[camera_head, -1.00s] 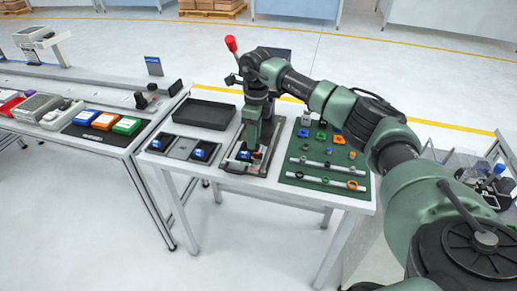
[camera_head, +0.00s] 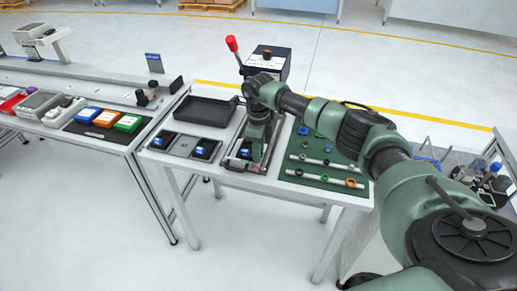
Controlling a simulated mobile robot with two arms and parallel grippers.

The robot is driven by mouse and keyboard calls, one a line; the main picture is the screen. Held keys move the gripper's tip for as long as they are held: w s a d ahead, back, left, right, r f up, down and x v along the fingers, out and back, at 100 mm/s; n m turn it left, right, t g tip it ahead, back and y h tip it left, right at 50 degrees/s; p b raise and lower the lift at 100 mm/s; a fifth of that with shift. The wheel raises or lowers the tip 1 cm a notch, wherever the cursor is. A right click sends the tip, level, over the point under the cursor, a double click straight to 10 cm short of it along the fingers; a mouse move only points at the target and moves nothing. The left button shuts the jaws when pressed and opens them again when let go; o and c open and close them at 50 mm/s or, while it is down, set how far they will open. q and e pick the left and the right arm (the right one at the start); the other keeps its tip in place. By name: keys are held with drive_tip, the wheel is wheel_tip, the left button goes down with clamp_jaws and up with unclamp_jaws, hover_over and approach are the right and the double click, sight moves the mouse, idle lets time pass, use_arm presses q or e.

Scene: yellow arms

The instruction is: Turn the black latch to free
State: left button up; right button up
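My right arm reaches in from the right, and its wrist hangs over a fixture on the white table. My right gripper (camera_head: 248,151) points down at the fixture base (camera_head: 236,164); its fingers are small and dark, and I cannot tell whether they are open or shut. A small blue part (camera_head: 245,153) shows in the fixture beside the fingers. A lever with a red knob (camera_head: 232,43) rises behind my wrist. I cannot make out the black latch; it may be hidden by my gripper or too small to see. My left gripper is not in view.
A black tray (camera_head: 205,111) and a holder with blue parts (camera_head: 181,145) are left of the fixture. A green mat (camera_head: 308,178) with rods and small parts is on the right. A black box (camera_head: 273,62) stands behind my wrist. A second bench is at far left.

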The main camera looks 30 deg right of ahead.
clamp_jaws()
drive_tip(key=n+b, duration=0.2)
drive_tip(key=b, duration=0.1)
drive_tip(key=shift+f+n, duration=0.2)
drive_tip(key=shift+n, duration=0.2)
drive_tip(key=n+b, duration=0.3)
drive_tip(key=n, duration=0.1)
drive_tip(key=shift+r+n, duration=0.1)
drive_tip(key=shift+n, duration=0.2)
drive_tip(key=n+b, duration=0.2)
drive_tip(key=n, duration=0.3)
drive_tip(key=n+b, duration=0.1)
drive_tip(key=n, duration=0.4)
drive_tip(key=shift+r+b, duration=0.15)
drive_tip(key=shift+b, duration=0.15)
drive_tip(key=shift+n, duration=0.3)
drive_tip(key=shift+o, duration=1.5)
unclamp_jaws()
